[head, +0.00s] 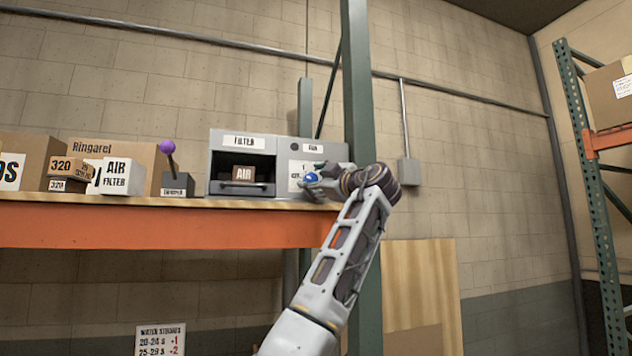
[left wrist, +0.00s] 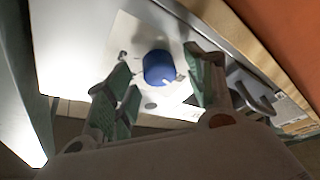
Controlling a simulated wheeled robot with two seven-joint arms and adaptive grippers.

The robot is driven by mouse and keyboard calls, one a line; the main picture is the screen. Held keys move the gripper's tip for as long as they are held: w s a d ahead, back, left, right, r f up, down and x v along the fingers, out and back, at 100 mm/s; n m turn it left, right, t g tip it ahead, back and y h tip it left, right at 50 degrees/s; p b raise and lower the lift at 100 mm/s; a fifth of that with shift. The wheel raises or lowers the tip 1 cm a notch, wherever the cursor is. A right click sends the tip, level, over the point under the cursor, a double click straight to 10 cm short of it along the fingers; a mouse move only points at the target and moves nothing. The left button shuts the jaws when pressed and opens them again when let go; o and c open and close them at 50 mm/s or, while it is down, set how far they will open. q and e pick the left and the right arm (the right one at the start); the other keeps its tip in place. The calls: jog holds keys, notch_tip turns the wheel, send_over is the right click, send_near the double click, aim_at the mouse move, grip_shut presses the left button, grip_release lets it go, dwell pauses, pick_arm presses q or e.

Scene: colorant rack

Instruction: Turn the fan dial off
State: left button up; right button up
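The blue fan dial (left wrist: 159,68) is on the pale front panel of the grey box labelled FAN (head: 314,157), on the orange-edged shelf. My left gripper (left wrist: 160,84) is open, with one green-padded finger on each side of the dial. A gap shows between each finger and the dial in the left wrist view, so I see no grip on it. A pale mark shows on the dial's lower right edge. In the head view, my left gripper (head: 319,182) covers much of the panel, and a little blue shows there. My right gripper is in neither view.
A grey FILTER unit (head: 241,140) with a handle and an AIR box inside stands left of the fan box. Farther left are a purple-knobbed lever (head: 168,147) and cardboard boxes. A green rack post (head: 360,80) stands close to my left arm.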

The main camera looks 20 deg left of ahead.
pick_arm(q)
jog(key=shift+d, duration=0.1)
jog(key=v, duration=1.2)
jog(key=shift+f, duration=0.2)
dwell(0.6)
